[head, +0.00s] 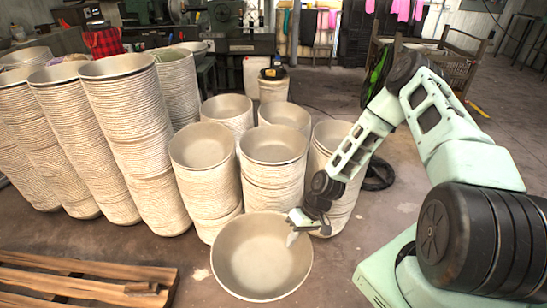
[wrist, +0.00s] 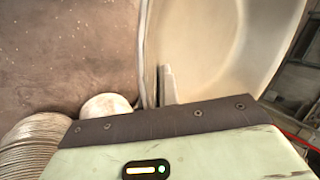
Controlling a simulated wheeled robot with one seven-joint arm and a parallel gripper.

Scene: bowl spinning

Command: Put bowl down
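A pale beige bowl (head: 262,262) shows in the head view in front of the bowl stacks, its opening facing up and towards me. My gripper (head: 296,228) is at its upper right rim, shut on that rim. In the wrist view the bowl (wrist: 215,45) fills the upper middle and right, with its rim edge running down to my gripper (wrist: 158,88). One finger shows on the inner side of the wall; the other is mostly hidden. The bowl's underside is hidden, so I cannot tell for certain whether it touches the floor.
Tall stacks of bowls (head: 130,140) stand at the left, with shorter stacks (head: 272,165) right behind the held bowl. A wooden pallet (head: 85,280) lies at the lower left. Bare floor (head: 335,275) lies right of the bowl. A cart (head: 455,70) stands at the back right.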

